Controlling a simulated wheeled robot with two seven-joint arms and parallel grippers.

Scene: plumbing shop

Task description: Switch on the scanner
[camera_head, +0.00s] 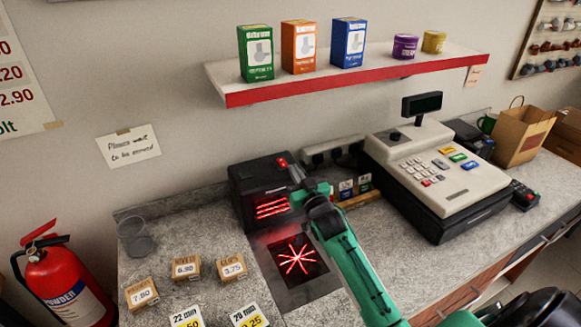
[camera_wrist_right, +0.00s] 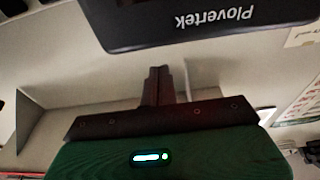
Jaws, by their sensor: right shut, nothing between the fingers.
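The scanner is a black box (camera_head: 250,178) on the counter, left of the cash register. Red light lines glow on its front, and a red star pattern shines on the dark plate (camera_head: 301,282) before it. A small red part (camera_head: 282,163) shows at its top edge, beside my right gripper (camera_head: 295,172). That gripper is shut and empty at the scanner's upper right; contact cannot be told. In the right wrist view, the shut fingers (camera_wrist_right: 158,72) point toward a dark panel (camera_wrist_right: 190,20) with upside-down "Plovertek" lettering, apparently the scanner. My left gripper is not in view.
A wall shelf (camera_head: 350,77) with boxes and tins hangs above. Small priced boxes (camera_head: 187,268) and a clear cup (camera_head: 135,236) occupy the left counter.

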